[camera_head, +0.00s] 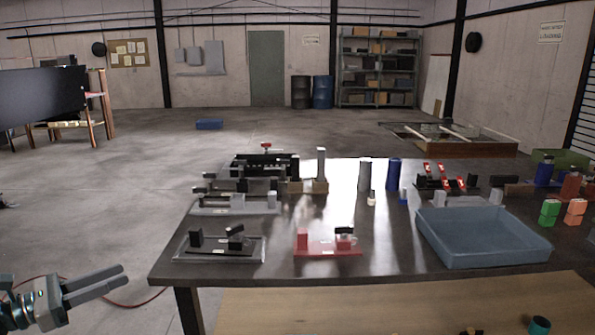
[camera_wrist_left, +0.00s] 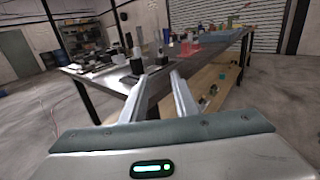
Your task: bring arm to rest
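My left gripper (camera_head: 126,274) is at the lower left of the head view, in the air off the left front corner of the dark table (camera_head: 285,262). Its two grey fingers are apart, with nothing between them. In the left wrist view the fingers (camera_wrist_left: 160,77) point toward the table, with a gap between their tips. My right gripper and right arm are not in view.
A blue tray (camera_head: 484,255), a red fixture (camera_head: 328,250) and a black fixture on a clear base (camera_head: 220,247) stand along the table's front. A wooden lower shelf (camera_head: 400,305) juts out below. Open floor (camera_head: 90,215) lies left of the table.

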